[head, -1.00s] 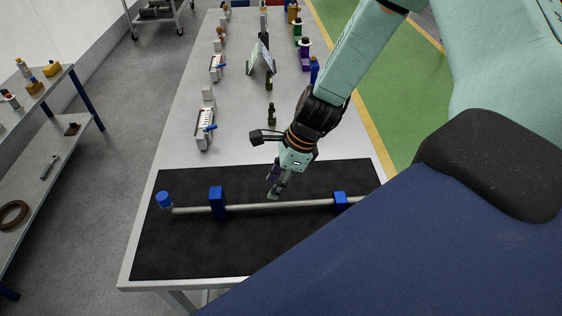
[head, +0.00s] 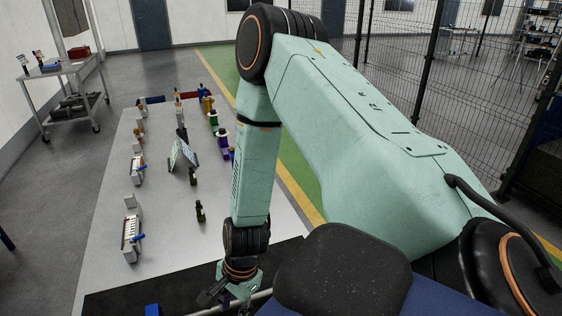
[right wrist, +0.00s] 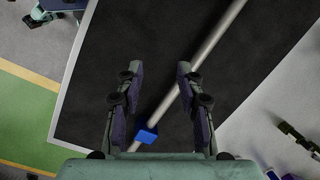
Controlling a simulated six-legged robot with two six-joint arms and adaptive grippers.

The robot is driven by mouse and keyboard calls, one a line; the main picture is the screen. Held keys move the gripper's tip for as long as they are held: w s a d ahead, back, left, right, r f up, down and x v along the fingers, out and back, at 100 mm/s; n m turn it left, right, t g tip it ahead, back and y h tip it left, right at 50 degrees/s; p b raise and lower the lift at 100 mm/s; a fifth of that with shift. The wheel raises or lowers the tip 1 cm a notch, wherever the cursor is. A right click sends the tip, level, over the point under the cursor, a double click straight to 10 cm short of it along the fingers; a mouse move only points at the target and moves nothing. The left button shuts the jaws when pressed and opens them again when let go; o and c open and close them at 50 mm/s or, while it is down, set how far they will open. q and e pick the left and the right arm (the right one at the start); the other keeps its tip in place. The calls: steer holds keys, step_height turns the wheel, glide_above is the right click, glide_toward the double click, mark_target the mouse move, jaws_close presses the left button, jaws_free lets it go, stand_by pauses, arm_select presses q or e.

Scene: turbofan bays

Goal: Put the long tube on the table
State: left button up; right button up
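The long tube (right wrist: 210,45) is a thin grey bar running diagonally over a black mat (right wrist: 120,40) in the right wrist view. In the head view only a short piece of the tube (head: 262,295) shows at the bottom, beside my right gripper (head: 240,303). The rest of it is cut off or hidden. In the right wrist view my right gripper (right wrist: 155,75) is open, its fingers apart above the mat. The tube passes beyond the fingers and looks ungripped. My left gripper is not in view.
The grey table (head: 175,240) stretches away with small bottles (head: 199,211), white racks (head: 131,238) and a tilted panel (head: 182,155) on it. A blue piece (head: 152,310) shows at the bottom edge. A wheeled cart (head: 62,85) stands at the far left.

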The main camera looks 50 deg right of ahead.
steer(key=s+f+n, duration=0.1)
steer(key=s+n, duration=0.1)
steer(key=s+a+f+n+h, duration=0.1)
steer(key=s+n, duration=0.2)
steer(key=s+a+f+n+g, duration=0.1)
steer(key=s+n, duration=0.1)
steer(key=s, duration=0.1)
steer(key=shift+s+f+n, duration=0.15)
steer(key=shift+f+n, duration=0.05)
steer(key=shift+n, duration=0.1)
steer(key=s+a+n+h, duration=0.1)
steer(key=s+a+n, duration=0.1)
steer(key=s+n, duration=0.7)
steer(key=shift+s+a+f+n, duration=0.25)
steer(key=shift+f+n, duration=0.2)
steer(key=shift+n, duration=0.05)
